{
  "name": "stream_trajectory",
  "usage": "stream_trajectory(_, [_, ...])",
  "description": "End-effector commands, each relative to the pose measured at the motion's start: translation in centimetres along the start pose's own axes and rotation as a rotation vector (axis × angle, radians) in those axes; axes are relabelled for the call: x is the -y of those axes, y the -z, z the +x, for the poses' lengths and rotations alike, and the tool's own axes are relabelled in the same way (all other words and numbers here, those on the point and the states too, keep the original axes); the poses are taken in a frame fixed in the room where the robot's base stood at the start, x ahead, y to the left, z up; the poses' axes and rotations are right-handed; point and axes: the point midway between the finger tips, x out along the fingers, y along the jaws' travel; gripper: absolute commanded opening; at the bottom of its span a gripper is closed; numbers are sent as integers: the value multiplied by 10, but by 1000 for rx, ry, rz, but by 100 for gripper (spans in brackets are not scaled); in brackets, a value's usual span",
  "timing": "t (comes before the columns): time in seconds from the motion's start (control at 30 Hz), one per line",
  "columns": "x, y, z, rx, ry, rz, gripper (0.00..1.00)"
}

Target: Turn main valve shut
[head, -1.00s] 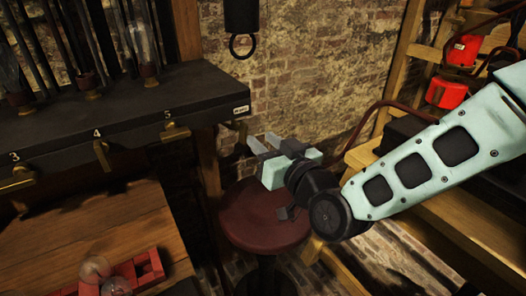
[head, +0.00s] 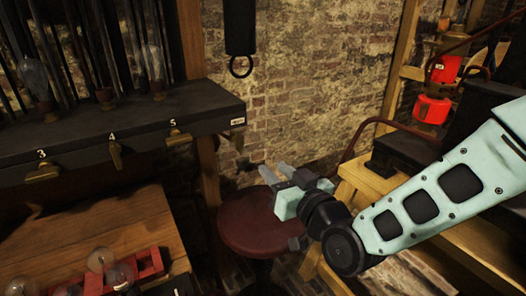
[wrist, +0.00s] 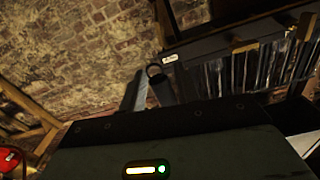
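A dark bench edge carries brass levers marked 3 (head: 42,172), 4 (head: 115,155) and 5 (head: 178,138). A small pale label (head: 237,121) sits at its right end, too small to read; it also shows in the wrist view (wrist: 169,58). No part is clearly identifiable as the main valve. My gripper (head: 275,171) is right of and below the label, in front of the brick wall, over the far side of the red stool in the picture. Its two fingers look apart and empty. The wrist view shows one grey finger (wrist: 138,90) clearly.
A black cylinder (head: 240,25) with a ring (head: 241,67) hangs by the wall. A red round stool (head: 255,225) stands below my gripper. A wooden table (head: 90,230) holds a red rack and glass bulbs at left. Wooden steps and red lanterns (head: 432,109) are at right.

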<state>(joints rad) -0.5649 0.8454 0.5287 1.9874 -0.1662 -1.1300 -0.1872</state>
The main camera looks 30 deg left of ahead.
Motion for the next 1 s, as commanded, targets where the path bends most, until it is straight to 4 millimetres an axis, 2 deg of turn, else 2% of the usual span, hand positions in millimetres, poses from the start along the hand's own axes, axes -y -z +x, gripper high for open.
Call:
stream_trajectory(0.13, [2, -3, -17, 3, 4, -1, 32])
stream_trajectory(0.27, [1, -6, -11, -3, 4, 0, 32])
stream_trajectory(1.0, [1, -6, 120, -4, 3, 0, 32])
